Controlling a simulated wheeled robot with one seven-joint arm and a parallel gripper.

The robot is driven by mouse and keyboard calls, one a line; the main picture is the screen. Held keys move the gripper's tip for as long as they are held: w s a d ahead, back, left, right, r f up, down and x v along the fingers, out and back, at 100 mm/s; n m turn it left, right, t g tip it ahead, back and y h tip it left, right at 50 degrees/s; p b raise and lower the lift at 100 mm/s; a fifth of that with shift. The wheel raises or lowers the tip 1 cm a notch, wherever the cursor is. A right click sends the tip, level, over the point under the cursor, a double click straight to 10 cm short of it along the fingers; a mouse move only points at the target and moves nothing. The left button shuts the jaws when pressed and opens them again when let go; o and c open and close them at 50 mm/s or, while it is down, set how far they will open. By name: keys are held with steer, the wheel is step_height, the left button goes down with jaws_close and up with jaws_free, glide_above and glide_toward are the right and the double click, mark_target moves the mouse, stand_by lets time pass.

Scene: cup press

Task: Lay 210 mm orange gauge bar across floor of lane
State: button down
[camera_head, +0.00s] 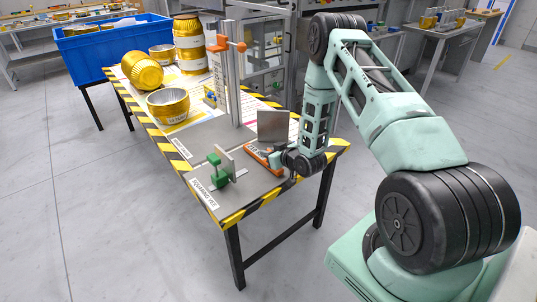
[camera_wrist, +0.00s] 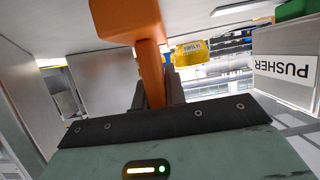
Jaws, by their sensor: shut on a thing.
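The orange gauge bar (camera_head: 258,156) is low at the right part of the table, in front of an upright grey metal plate (camera_head: 273,127). My gripper (camera_head: 276,160) is at the bar, near the table's right edge. In the wrist view, my gripper (camera_wrist: 154,88) is shut on the orange stem of the gauge bar (camera_wrist: 150,62), with a wider orange block above it. The lane's grey floor (camera_head: 218,140) seems to lie left of the bar. Whether the bar touches that floor is hidden by my gripper.
A green-based upright plate (camera_head: 225,162) stands left of the bar; a PUSHER label (camera_wrist: 283,68) shows in the wrist view. A tall press column (camera_head: 230,75) with orange clamps stands behind. Gold cups (camera_head: 168,105) and a blue crate (camera_head: 112,48) are farther back.

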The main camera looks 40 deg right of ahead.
steer(key=shift+f, duration=0.25)
steer(key=shift+f, duration=0.15)
steer(key=c, duration=1.5)
jaws_free()
steer(key=shift+o, duration=0.2)
